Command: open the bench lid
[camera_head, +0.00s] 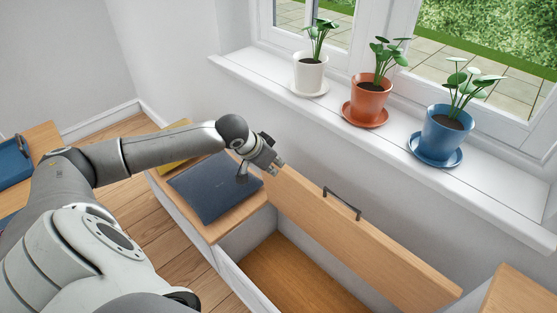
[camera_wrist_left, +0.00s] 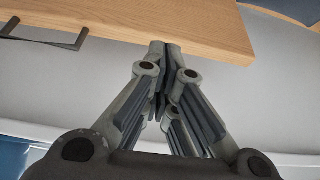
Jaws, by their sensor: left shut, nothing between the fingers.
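The bench lid (camera_head: 350,235) is a light wooden panel. It stands raised and tilted back toward the wall below the window, with a dark bar handle (camera_head: 342,203) near its upper edge. The bench box (camera_head: 290,270) below it is open, and its wooden floor shows. My left gripper (camera_head: 277,168) is shut and empty at the lid's upper left corner. In the left wrist view its closed fingertips (camera_wrist_left: 164,46) are at the lid's wooden edge (camera_wrist_left: 190,22); I cannot tell if they touch. My right gripper is not in view.
White, orange and blue plant pots (camera_head: 446,132) stand on the windowsill (camera_head: 390,140) above the lid. Another wooden surface (camera_head: 520,292) is at lower right.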

